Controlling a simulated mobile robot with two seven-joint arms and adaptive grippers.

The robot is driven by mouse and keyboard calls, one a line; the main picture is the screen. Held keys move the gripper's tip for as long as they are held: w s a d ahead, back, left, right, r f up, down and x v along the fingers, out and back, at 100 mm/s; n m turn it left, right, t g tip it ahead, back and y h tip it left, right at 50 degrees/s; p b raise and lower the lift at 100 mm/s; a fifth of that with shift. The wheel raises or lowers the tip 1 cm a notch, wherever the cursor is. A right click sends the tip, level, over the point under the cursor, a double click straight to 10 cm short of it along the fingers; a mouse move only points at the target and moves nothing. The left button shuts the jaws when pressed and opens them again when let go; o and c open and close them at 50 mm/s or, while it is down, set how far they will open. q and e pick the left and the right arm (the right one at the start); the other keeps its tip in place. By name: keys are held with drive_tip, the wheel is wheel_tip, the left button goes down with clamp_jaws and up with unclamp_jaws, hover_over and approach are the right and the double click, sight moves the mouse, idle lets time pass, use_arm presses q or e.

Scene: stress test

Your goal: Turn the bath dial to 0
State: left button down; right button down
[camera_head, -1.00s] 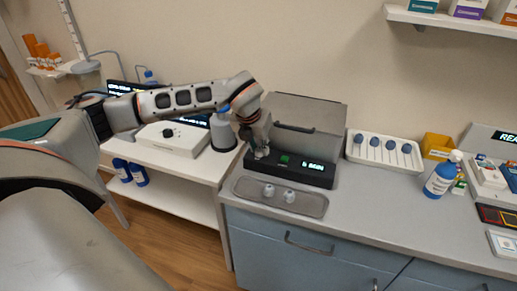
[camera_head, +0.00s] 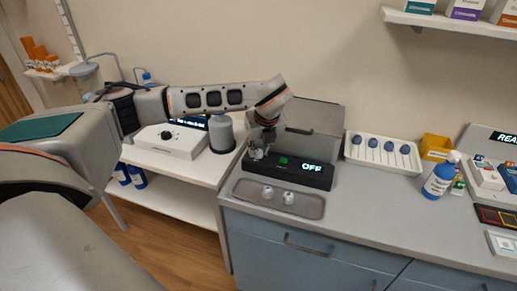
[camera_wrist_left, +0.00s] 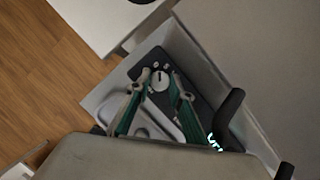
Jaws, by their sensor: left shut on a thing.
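The bath (camera_head: 308,118) is a grey box with a lid and handle, at the back left of the counter. Its black front panel (camera_head: 318,182) has a green button (camera_head: 283,161) and a lit display (camera_head: 311,168) reading "OFF". The bath dial (camera_wrist_left: 160,81) is a pale round knob with a dark pointer line at the panel's left end. My left gripper (camera_head: 258,152) reaches down to it, shut on the dial, with one finger on each side in the wrist view. In the head view the gripper largely hides the dial. My right gripper is not in view.
A grey tray (camera_head: 243,192) with two small pale objects lies in front of the bath. A white rack (camera_head: 357,155) with several blue-topped items stands to the right, then a blue bottle (camera_head: 438,180). A white device (camera_head: 180,149) with a black knob stands on the left table.

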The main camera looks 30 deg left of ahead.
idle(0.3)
use_arm(q)
drive_tip(key=c, duration=2.1)
unclamp_jaws()
drive_tip(key=v, duration=1.2)
